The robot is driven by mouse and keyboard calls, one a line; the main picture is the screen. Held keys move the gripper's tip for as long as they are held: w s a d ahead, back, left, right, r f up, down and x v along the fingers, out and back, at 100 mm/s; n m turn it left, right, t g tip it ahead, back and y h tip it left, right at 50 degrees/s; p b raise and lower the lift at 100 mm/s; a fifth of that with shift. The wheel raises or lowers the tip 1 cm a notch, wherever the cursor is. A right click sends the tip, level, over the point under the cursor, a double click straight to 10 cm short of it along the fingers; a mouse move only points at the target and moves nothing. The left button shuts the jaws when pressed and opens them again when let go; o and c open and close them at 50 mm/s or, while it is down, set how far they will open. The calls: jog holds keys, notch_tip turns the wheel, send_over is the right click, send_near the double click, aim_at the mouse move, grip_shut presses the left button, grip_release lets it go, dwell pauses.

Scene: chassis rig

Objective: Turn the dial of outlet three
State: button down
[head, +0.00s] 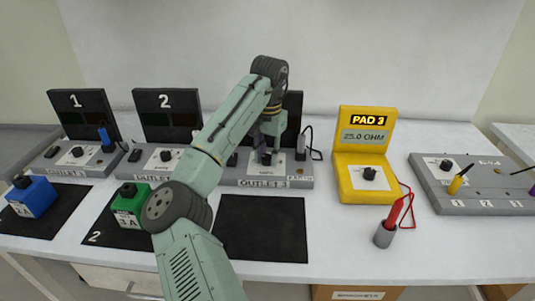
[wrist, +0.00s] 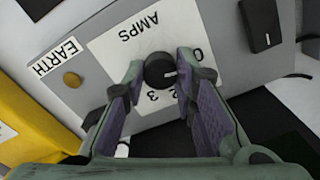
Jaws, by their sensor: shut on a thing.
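The dial of outlet three (wrist: 159,70) is a round black knob on a white plate marked AMPS. Its pale pointer line faces right in the wrist view, toward the right finger. The figures 0, 2 and 3 show around it; the spot between 0 and 2 is covered by that finger. My gripper (wrist: 160,71) is shut on the dial, a fingertip on each side. In the head view, outlet three (head: 247,182) is the third grey unit along the back, and my gripper (head: 266,155) and arm hide much of it and its dark upright panel.
Outlets one (head: 77,156) and two (head: 166,158) stand to the left. A blue block (head: 33,197) and a green block (head: 131,205) sit on black mats. The yellow PAD 3 meter (head: 368,178) stands right of outlet three, with a red probe (head: 392,215) in front.

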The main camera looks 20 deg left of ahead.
aim_at(268, 157)
jog(key=c, duration=1.3)
grip_release()
jog(key=shift+r, duration=0.1)
notch_tip(268, 157, up, 12)
jog(key=shift+s+d, duration=0.1)
